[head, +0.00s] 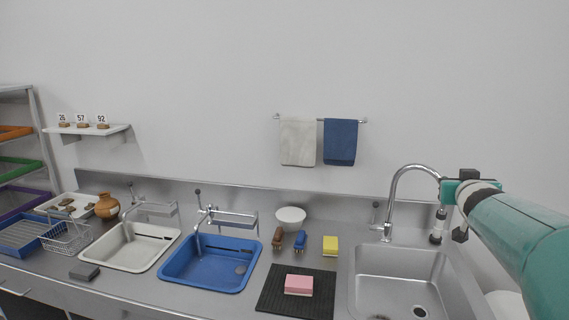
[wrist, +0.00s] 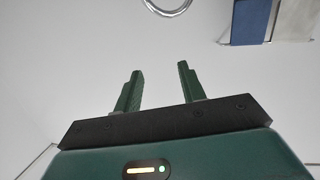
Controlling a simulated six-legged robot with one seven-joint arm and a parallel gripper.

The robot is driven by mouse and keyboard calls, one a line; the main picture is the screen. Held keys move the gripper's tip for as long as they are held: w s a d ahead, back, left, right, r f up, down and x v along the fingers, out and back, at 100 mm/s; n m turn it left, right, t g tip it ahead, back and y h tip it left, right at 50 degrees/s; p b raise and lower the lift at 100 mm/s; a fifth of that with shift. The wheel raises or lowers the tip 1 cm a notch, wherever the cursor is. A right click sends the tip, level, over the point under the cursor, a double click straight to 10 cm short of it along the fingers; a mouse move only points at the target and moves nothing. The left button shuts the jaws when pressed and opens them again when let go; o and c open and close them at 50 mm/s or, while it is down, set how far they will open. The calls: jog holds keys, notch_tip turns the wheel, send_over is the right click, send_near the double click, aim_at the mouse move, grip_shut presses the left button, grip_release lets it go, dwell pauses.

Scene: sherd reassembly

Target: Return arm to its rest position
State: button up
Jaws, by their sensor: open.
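My arm, teal, reaches in from the right edge of the head view, above the steel sink. My gripper shows in the wrist view (wrist: 158,88) with its two green fingers apart and nothing between them. In the head view the fingers cannot be made out clearly at the arm's far end. The wrist view is mostly blank pale wall behind the fingers.
The chrome faucet (head: 401,171) rises close beside my arm's end over the steel sink (head: 358,284). A blue basin (head: 208,274), white basin (head: 130,251), black mat (head: 268,297) with pink sponge (head: 299,285), and clay jar (head: 107,206) stand leftward. A blue towel (head: 340,142) hangs behind.

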jog(key=s+a+f+n+g+y, duration=0.1)
jog(key=s+a+f+g+y, duration=0.1)
jog(key=s+a+f, duration=0.3)
jog(key=s+a+f+n+g+y, duration=0.1)
jog(key=s+a+f+g, duration=0.3)
jog(key=s+a, duration=0.9)
jog(key=s+a+f+n+g+y, duration=0.1)
jog(key=s+a+f+g+y, duration=0.2)
jog(key=s+a+f, duration=0.5)
jog(key=shift+s+a+f, duration=0.2)
jog(key=shift+s+a, duration=0.6)
jog(key=shift+s, duration=0.45)
